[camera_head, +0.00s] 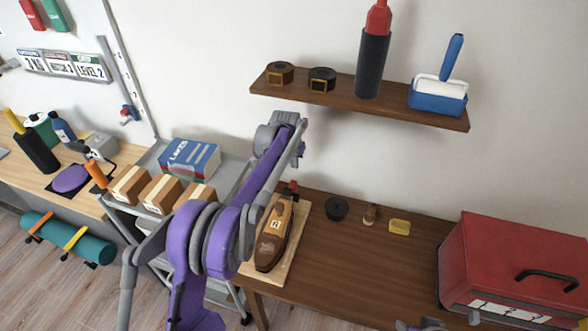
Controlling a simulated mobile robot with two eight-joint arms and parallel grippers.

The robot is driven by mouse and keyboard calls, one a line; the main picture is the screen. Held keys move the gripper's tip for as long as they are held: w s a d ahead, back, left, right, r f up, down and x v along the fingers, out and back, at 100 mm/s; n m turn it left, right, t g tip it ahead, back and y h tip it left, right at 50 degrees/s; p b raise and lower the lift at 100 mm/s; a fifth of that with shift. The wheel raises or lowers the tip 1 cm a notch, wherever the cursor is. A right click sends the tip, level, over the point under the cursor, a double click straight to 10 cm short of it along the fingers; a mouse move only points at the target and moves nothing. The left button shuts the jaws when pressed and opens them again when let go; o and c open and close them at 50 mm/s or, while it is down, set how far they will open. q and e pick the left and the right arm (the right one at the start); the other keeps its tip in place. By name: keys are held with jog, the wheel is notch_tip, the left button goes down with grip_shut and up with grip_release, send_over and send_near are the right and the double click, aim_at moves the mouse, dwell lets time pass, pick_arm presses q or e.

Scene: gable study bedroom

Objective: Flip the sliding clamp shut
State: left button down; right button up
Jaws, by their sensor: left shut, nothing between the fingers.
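A red and black clamp-like piece (291,189) stands at the far end of a pale wooden board (293,236). It looks like the clamp, but it is small and partly behind my left arm, so its position is unclear.
A dark wooden table (345,262) carries the board, a black disc (336,208), a yellow block (399,227) and a red toolbox (515,265). A wall shelf (340,99) hangs above. A grey cart (150,160) with cardboard boxes stands left. The table's middle is clear.

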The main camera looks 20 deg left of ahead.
pick_arm(q)
jog(key=shift+s, duration=0.1)
dwell(0.3)
jog(key=x, duration=1)
